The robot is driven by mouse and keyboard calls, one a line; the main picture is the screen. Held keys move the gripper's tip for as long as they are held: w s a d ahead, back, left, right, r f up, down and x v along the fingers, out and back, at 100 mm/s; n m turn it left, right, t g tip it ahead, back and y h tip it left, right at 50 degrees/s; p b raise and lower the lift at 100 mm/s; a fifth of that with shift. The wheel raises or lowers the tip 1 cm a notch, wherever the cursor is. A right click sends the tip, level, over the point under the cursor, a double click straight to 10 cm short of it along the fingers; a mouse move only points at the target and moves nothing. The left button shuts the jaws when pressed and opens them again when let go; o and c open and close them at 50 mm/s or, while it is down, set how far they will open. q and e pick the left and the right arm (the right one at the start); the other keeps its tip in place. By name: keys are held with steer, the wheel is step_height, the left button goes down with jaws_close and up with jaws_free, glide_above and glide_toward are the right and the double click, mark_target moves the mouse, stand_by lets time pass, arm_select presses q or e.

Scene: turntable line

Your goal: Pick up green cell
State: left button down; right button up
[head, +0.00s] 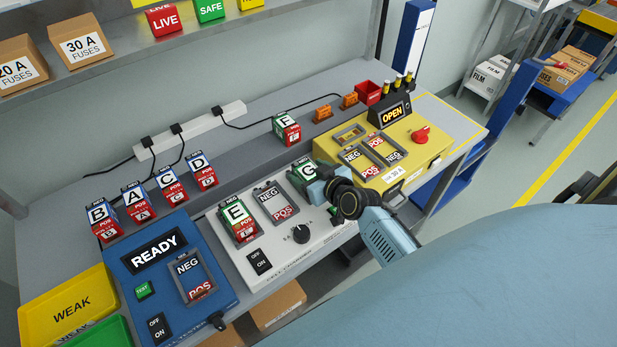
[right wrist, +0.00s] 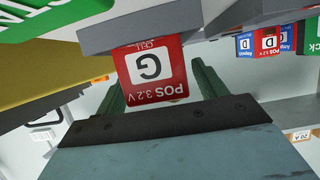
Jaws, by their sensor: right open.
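A green cell marked G (head: 302,170) sits in the right-hand slot of the grey charger (head: 277,236), partly covered by my right gripper (head: 316,187). In the right wrist view the red POS end of the G cell (right wrist: 150,72) shows between the two dark green fingers of my right gripper (right wrist: 160,90). The jaws are open; contact with the cell cannot be told. A green cell marked E (head: 237,217) sits in the charger's left slot. My left gripper is not in view.
Several blue cells (head: 134,203) stand in a row at the left. A blue tester (head: 174,285) reading READY has an empty slot. The charger's middle slot (head: 275,203) is empty. A yellow box (head: 391,172) reading OPEN stands at the right. Yellow (head: 68,303) and green trays lie front left.

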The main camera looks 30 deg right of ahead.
steer(key=shift+w+f, duration=0.1)
steer(key=shift+w, duration=0.1)
steer(key=c, duration=1.3)
steer(key=shift+c, duration=0.9)
